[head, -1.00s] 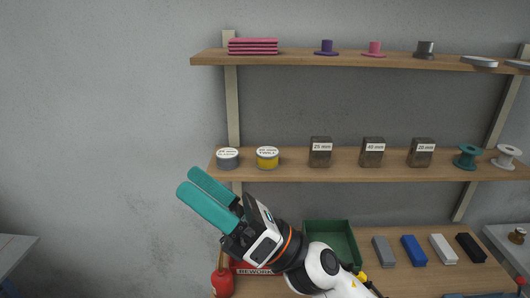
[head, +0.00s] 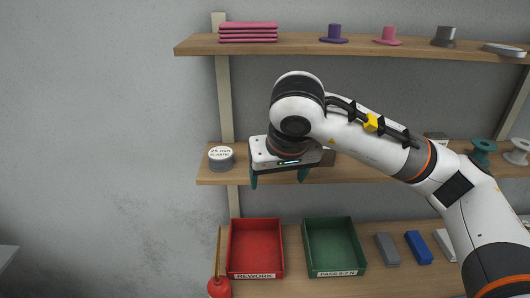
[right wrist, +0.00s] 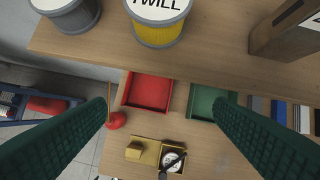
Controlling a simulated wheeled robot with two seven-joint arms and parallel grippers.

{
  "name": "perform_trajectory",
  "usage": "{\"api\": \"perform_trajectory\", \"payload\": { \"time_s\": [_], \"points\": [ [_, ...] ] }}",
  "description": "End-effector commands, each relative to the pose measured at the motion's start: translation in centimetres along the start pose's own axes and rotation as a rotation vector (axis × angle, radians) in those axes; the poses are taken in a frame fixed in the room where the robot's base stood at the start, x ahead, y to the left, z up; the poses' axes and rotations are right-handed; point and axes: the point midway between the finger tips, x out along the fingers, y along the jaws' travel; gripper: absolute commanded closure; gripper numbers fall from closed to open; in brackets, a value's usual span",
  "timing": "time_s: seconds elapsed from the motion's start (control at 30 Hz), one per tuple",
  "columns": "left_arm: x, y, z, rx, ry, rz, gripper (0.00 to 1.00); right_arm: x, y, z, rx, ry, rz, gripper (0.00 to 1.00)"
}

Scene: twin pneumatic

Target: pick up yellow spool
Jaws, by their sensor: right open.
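The yellow spool (right wrist: 157,36), with a white lid reading "TWILL", stands on the middle wooden shelf at the top of the right wrist view. In the head view it is hidden behind my right gripper. My right gripper (head: 279,178) is open, fingers pointing down, at the middle shelf. In the right wrist view its two teal fingers (right wrist: 162,112) are wide apart with nothing between them, and the spool shows beyond them toward the top edge. My left gripper is not in view.
A grey spool (head: 221,159) stands just left on the same shelf. A dark labelled block (right wrist: 285,30) is to the right. The top shelf (head: 300,44) runs above. A red tray (head: 256,222) and a green tray (head: 334,222) are below.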

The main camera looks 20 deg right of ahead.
Motion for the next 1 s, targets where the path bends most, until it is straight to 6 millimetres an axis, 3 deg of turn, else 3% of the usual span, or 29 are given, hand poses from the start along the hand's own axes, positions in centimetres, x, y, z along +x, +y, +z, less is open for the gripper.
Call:
{"api": "perform_trajectory", "payload": {
  "time_s": [0.03,0.2,0.47,0.73,1.0],
  "points": [
    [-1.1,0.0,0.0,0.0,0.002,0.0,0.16,0.0,0.0,1.1,0.003,0.005,-0.001,0.23],
    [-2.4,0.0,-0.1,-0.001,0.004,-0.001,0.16,1.3,0.1,3.6,0.003,0.006,0.002,0.23],
    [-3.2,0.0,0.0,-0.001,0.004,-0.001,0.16,2.3,0.2,5.4,0.001,0.006,0.004,0.23],
    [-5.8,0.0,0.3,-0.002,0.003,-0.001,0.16,4.0,0.2,9.4,0.003,0.006,0.004,0.23],
    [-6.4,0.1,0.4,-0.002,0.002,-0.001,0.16,5.4,0.2,9.1,0.0,0.004,0.006,0.23]
  ]
}}
